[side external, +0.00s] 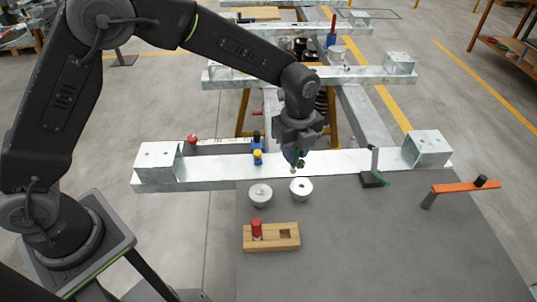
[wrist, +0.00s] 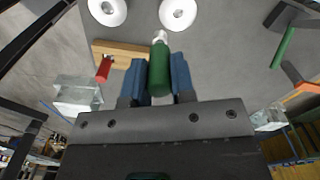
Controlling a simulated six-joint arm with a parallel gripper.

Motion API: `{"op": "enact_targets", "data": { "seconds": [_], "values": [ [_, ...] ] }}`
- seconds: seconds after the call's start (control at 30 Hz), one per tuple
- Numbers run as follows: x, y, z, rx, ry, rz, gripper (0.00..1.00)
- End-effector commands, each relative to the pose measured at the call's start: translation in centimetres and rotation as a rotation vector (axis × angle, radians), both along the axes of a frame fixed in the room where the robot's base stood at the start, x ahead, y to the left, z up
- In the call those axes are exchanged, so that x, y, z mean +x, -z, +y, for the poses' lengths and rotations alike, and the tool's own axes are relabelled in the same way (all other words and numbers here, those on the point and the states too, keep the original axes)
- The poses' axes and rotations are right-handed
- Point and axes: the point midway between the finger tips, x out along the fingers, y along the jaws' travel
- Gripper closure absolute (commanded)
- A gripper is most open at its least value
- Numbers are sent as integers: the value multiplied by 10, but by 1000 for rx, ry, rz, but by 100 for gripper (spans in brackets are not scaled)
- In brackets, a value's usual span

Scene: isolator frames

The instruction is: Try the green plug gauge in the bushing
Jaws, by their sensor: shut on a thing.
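My gripper (side external: 296,158) is shut on the green plug gauge (wrist: 159,68), which sits between its blue fingers, with a pale narrower tip beyond them. In the side view the gauge is mostly hidden by the fingers. The gripper hangs just behind and above a pale round bushing (side external: 301,189) with a dark hole. A second similar round piece (side external: 260,195) stands to its left. Both round pieces show at the top of the wrist view, left (wrist: 107,10) and right (wrist: 178,11), apart from the gauge tip.
A wooden block (side external: 287,243) holds a red gauge (side external: 257,229) and has an empty square recess on its right. A dark stand (side external: 372,180) with a green rod and an orange bar (side external: 465,187) stand to the right. The front of the grey table is clear.

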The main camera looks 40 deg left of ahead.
Motion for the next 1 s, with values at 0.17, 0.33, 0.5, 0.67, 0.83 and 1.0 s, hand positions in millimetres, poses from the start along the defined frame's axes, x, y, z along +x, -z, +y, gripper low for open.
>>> {"op": "enact_targets", "data": {
  "seconds": [0.17, 0.33, 0.5, 0.67, 0.83, 1.0],
  "values": [
    [20, 6, -14, 0, 104, 0, 100],
    [24, 6, -16, 0, 129, -1, 100],
    [24, 6, -16, 0, 128, -1, 100],
    [24, 9, -16, 0, 127, 0, 100],
    [23, 19, -16, 0, 126, 2, 100],
    [23, 35, -16, 0, 126, 2, 100]
  ]
}}
